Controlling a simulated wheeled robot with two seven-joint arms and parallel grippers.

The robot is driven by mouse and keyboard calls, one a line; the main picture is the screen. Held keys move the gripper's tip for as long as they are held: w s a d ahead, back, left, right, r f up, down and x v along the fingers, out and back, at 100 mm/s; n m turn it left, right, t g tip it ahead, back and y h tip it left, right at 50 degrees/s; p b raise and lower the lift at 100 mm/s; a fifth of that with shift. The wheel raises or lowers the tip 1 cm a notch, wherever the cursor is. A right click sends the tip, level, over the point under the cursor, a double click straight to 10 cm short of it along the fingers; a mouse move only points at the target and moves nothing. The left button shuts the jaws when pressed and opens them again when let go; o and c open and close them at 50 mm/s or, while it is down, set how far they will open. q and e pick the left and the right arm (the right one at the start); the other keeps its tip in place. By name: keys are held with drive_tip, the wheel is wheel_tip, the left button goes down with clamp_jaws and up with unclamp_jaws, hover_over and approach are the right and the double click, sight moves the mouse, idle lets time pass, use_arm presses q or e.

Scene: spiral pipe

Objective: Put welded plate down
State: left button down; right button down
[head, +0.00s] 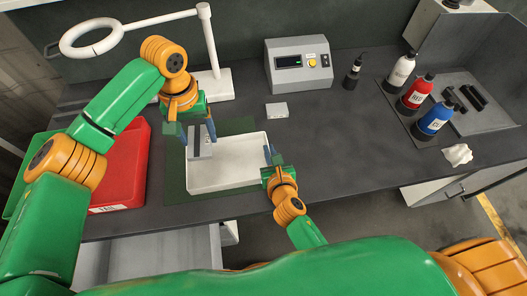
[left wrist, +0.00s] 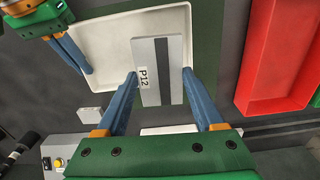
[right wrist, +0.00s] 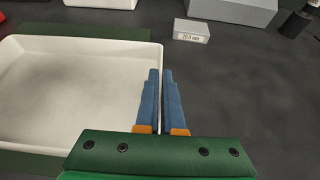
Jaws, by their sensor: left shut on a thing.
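The welded plate (head: 201,149) is a grey flat piece with a dark stripe. It shows a "P12" label in the left wrist view (left wrist: 150,75). My left gripper (head: 198,142) is shut on it, with one blue finger at each side. The plate is over the left back part of the white tray (head: 232,174); I cannot tell whether it touches the tray floor. My right gripper (head: 270,156) is at the tray's right edge.
The tray lies on a green mat (head: 175,180). A red bin (head: 128,165) stands to the left. A ring lamp (head: 215,85), a grey control box (head: 298,65) and a small labelled block (head: 277,110) are behind. Bottles (head: 418,92) stand at the right; the middle right of the table is clear.

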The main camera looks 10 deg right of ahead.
sight(211, 168)
use_arm(q)
drive_tip(key=m, duration=0.6)
drive_tip(key=shift+f+m, duration=0.15)
drive_tip(key=shift+m, duration=0.25)
drive_tip(key=m, duration=0.6)
drive_tip(key=shift+f, duration=0.15)
drive_tip(key=m, duration=0.3)
drive_tip(key=shift+s+f+m, duration=0.1)
drive_tip(key=shift+m, duration=0.2)
drive_tip(key=m, duration=0.6)
drive_tip(key=shift+f, duration=0.2)
drive_tip(key=m, duration=0.3)
drive_tip(key=shift+f+m, duration=0.1)
drive_tip(key=shift+m, duration=0.2)
drive_tip(key=m, duration=0.5)
drive_tip(key=shift+s+f, duration=0.1)
drive_tip(key=shift+f, duration=0.05)
drive_tip(key=m, duration=0.3)
drive_tip(key=shift+m, duration=0.4)
drive_tip(key=shift+f+m, duration=0.3)
drive_tip(key=shift+f, duration=0.15)
wheel_tip(211, 168, down, 9)
drive_tip(key=shift+f, duration=0.15)
